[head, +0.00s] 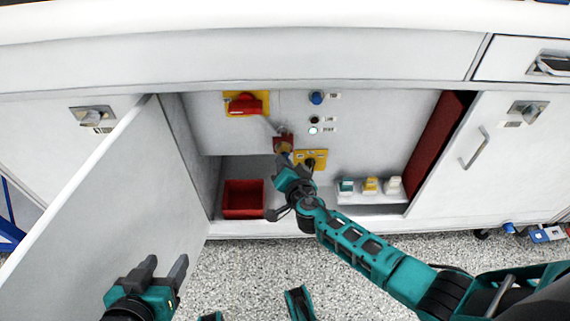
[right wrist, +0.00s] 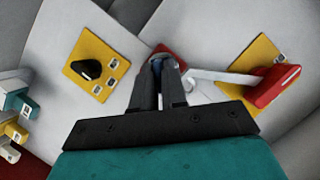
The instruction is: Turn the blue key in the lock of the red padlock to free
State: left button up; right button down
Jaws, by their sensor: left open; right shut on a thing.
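The red padlock (head: 284,139) hangs on the panel inside the open cabinet, below and right of a red handle on a yellow plate (head: 240,98). My right gripper (head: 285,160) is at the padlock's front, hiding its lower part. In the right wrist view, my right gripper (right wrist: 160,75) is shut on the blue key (right wrist: 157,62), of which only a small bit shows. The padlock (right wrist: 176,55) shows just behind the fingertips. I cannot tell how far the key is turned. My left gripper (head: 165,272) is open and empty, low in front of the open door.
A black knob on a yellow plate (right wrist: 85,70) is beside the right gripper. A red bin (head: 243,211) stands on the cabinet floor. Teal, yellow and white blocks (head: 370,186) stand on a shelf at right. The open cabinet door (head: 125,200) is at left.

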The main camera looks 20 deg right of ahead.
jog(key=shift+m+t+y, duration=0.3)
jog(key=shift+m+y, duration=0.1)
jog(key=shift+m, duration=0.3)
jog(key=c, duration=1.1)
grip_release()
jog(key=v, duration=1.3)
